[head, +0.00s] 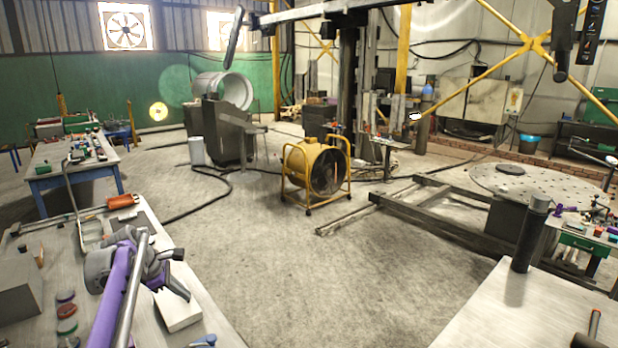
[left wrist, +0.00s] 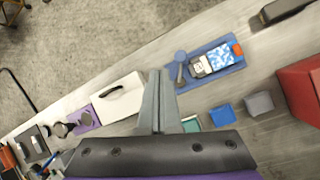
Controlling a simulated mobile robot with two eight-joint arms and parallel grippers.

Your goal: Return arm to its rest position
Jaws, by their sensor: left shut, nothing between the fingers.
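My left arm, purple and grey, reaches in from the lower left of the head view over the near workbench (head: 205,325). My left gripper (head: 180,288) is shut and empty, beside and above a white box (head: 178,310). In the left wrist view the two grey fingers (left wrist: 158,90) are pressed together with nothing between them. The white box (left wrist: 120,97) with a dark handle lies just left of them, and a blue tray (left wrist: 237,67) holding a small blue and white item lies to their right. My right gripper is not in view.
The workbench also carries a grey box (head: 18,290), an orange tool (head: 122,201), a blue block (left wrist: 222,116), a grey block (left wrist: 259,103) and a red box (left wrist: 302,92). A dark cylinder (head: 530,235) stands on the right table. The floor around the yellow fan (head: 315,170) is largely open.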

